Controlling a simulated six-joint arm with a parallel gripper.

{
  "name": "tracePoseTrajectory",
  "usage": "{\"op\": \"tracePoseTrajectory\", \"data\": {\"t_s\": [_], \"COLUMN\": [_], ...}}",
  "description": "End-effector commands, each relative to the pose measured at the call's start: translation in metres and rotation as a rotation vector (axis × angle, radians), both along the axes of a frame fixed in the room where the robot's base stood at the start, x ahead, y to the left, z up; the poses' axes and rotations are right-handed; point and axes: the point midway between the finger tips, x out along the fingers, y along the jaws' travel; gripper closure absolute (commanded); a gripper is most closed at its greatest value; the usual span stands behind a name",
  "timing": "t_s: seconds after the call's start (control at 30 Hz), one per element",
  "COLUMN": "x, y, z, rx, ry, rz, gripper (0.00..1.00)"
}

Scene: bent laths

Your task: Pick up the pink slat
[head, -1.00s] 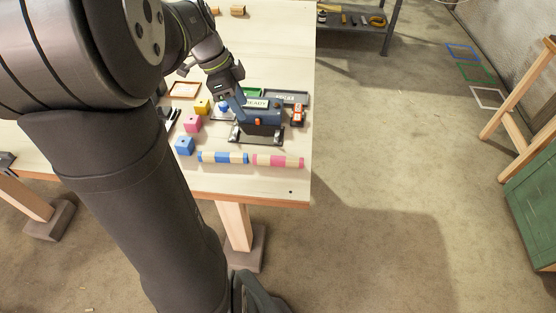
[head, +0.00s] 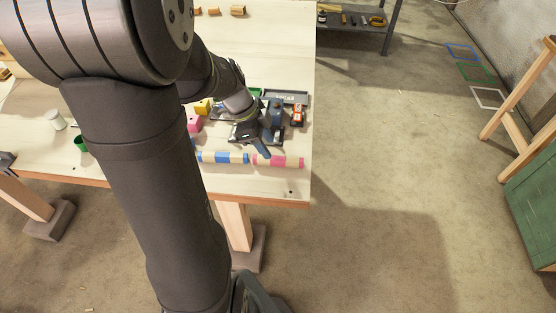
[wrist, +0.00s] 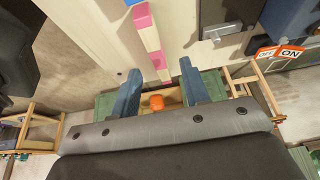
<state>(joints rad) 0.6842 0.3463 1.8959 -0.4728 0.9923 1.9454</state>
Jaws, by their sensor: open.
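The pink slat (head: 291,162) has pink and cream bands and lies near the table's front edge at the right in the head view. In the wrist view its banded length (wrist: 149,36) runs from the top edge down toward my fingers. My gripper (head: 265,151) is over the table just behind the slat in the head view, pointing down at it. In the wrist view my gripper (wrist: 160,70) is open and empty. Its blue fingers stand left and right of the slat's near end. I cannot tell how high they are above it.
A blue and cream slat (head: 207,157) lies in line to the left. A dark machine (head: 275,112) stands close behind, partly hidden by my arm. A pink block (head: 194,123) and a yellow block (head: 202,106) sit farther left. The table's front edge (head: 285,203) is near.

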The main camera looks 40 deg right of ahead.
Motion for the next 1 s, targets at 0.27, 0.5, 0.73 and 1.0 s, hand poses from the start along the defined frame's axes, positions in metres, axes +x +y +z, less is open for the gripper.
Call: {"op": "tracePoseTrajectory", "data": {"t_s": [0.27,0.5,0.73,1.0], "x": [-0.020,-0.023,-0.022,-0.022], "y": [-0.012,-0.016,-0.016,-0.016], "z": [-0.031,-0.044,-0.044,-0.044], "rx": [0.003,0.001,0.000,0.000], "ry": [0.003,0.001,0.000,0.000], "rz": [-0.003,0.000,0.000,0.000], "gripper": [0.58,0.58,0.74,1.00]}}
